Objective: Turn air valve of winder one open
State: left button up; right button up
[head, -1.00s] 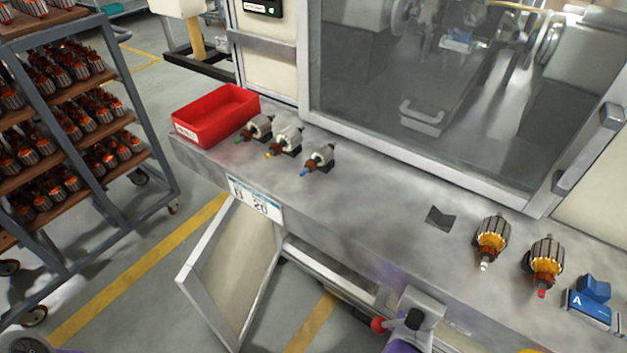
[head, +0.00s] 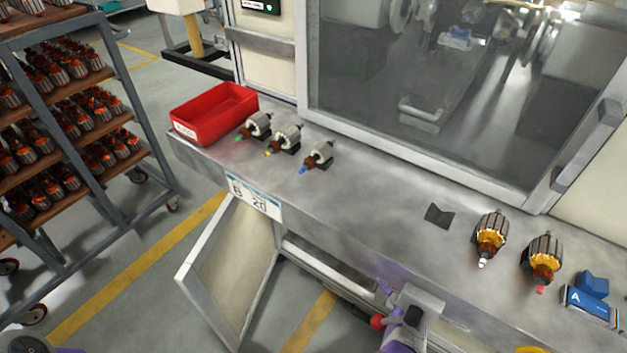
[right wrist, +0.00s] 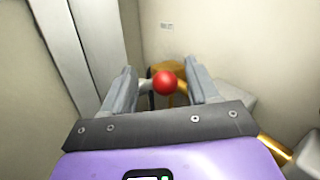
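In the right wrist view a round red knob (right wrist: 165,83), apparently the air valve's handle end, sits between the two grey fingers of my right gripper (right wrist: 160,69). The fingers are apart, with a visible gap on each side of the knob. An orange-brown pipe shows behind it. The valve body is largely hidden. In the head view my right arm reaches low at the bottom, in front of the open lower compartment of the winder (head: 560,180); its fingertips cannot be made out. My left gripper is not in view.
The open cabinet door (head: 228,268) hangs left of the compartment. Above is the metal ledge (head: 375,195) with a red bin (head: 214,113), several armatures and a blue block marked A (head: 588,303). In the right wrist view pale panels surround the knob closely. A rack (head: 150,160) stands left.

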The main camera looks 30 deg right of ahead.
jog(key=shift+s, duration=0.55)
jog(key=p+v, duration=0.1)
jog(key=v, duration=0.5)
jog(key=shift+s+a, duration=0.15)
jog(key=shift+s, duration=0.05)
